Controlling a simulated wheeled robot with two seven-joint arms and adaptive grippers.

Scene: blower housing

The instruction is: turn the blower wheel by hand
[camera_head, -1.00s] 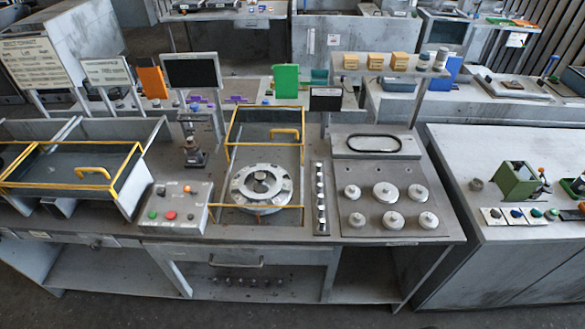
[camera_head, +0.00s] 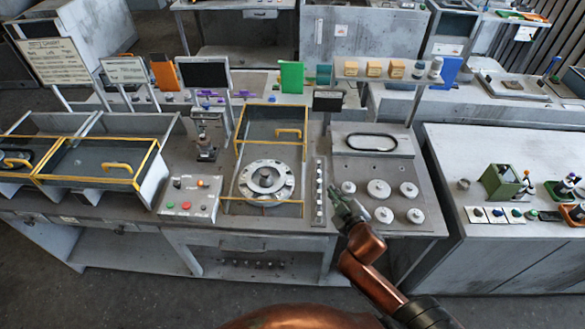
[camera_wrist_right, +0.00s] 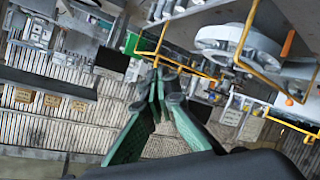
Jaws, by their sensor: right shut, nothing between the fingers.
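The blower wheel appears to be the round grey disc with a central hub (camera_head: 267,181), lying in the yellow-edged bay at the middle of the bench. In the right wrist view a round pale part (camera_wrist_right: 236,38), likely the same wheel, shows at the upper right behind a yellow bar. My right gripper (camera_head: 338,190) is to the right of the wheel, apart from it, near the row of small knobs. In the right wrist view its green fingers (camera_wrist_right: 162,78) are together with nothing between them. My left gripper is not in view.
A yellow-edged panel with a yellow handle (camera_head: 288,132) is behind the wheel. A narrow knob strip (camera_head: 319,190) lies between wheel and gripper. Several round metal knobs (camera_head: 379,188) sit to the right. A button box (camera_head: 189,198) stands left of the wheel.

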